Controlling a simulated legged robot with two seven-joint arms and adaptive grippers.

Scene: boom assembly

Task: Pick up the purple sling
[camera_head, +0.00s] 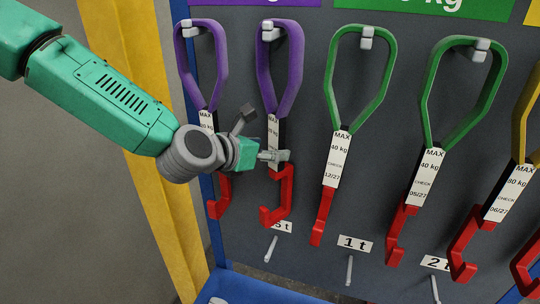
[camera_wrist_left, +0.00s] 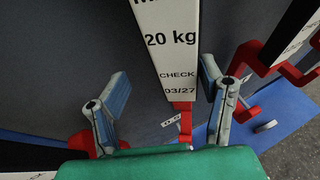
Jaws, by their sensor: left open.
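Two purple slings hang from pegs on a dark grey board at the upper left of the head view: the left one (camera_head: 184,62) and the right one (camera_head: 293,62). Each has a white label and a red hook below. My left gripper (camera_head: 277,157) is open at the lower label of the right purple sling, just above its red hook (camera_head: 287,190). In the left wrist view, the white label (camera_wrist_left: 171,45) reading "20 kg, CHECK 03/27" hangs between the spread fingers (camera_wrist_left: 163,95). I cannot tell whether either finger touches it. My right gripper is out of view.
Green slings (camera_head: 328,80) marked 40 kg hang to the right, with a yellow one (camera_head: 519,125) at the edge. A yellow post (camera_head: 165,190) and blue frame stand at the left. Small pegs (camera_head: 270,249) stick out below the hooks. A blue ledge (camera_head: 245,290) lies below.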

